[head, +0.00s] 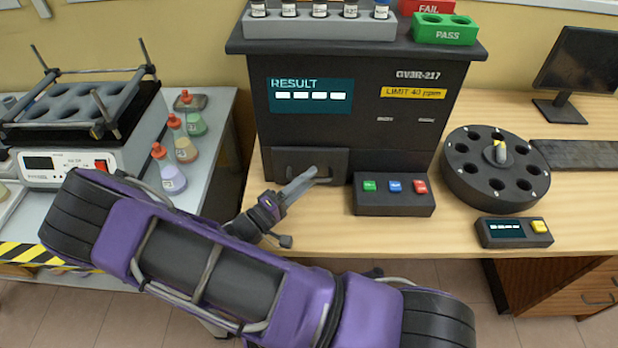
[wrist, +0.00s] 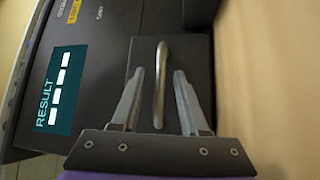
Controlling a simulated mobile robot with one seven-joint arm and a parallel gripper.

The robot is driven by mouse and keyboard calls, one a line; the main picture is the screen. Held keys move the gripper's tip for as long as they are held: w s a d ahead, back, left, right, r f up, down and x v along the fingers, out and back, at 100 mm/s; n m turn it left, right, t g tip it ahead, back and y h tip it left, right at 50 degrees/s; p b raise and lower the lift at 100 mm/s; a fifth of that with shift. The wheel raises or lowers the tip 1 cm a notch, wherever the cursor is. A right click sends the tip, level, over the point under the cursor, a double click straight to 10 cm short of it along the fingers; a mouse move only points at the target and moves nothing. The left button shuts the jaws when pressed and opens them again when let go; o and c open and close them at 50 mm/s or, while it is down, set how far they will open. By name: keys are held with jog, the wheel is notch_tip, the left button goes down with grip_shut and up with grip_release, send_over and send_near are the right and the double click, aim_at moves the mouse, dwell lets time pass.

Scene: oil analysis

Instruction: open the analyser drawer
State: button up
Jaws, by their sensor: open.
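The dark analyser (head: 360,95) stands on the wooden bench, with a RESULT screen on its front. Its drawer (head: 295,163) is at the lower left of that front and looks closed. The drawer's metal bar handle (head: 323,176) is partly hidden by my gripper in the head view. My gripper (head: 312,176) is in front of the drawer. In the wrist view the handle (wrist: 160,85) runs between the two spread fingers of my gripper (wrist: 157,82), with a gap on each side. The fingers are open and hold nothing.
A button box (head: 393,194) with green, blue and red buttons stands just right of the drawer. A round carousel (head: 495,170) and a small display box (head: 513,232) are further right. A shaker (head: 75,135) and several flasks (head: 186,150) stand left. Bench before the drawer is largely clear.

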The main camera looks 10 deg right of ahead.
jog(key=shift+w+d, duration=0.2)
jog(key=shift+d, duration=0.15)
grip_shut()
dwell(1.2)
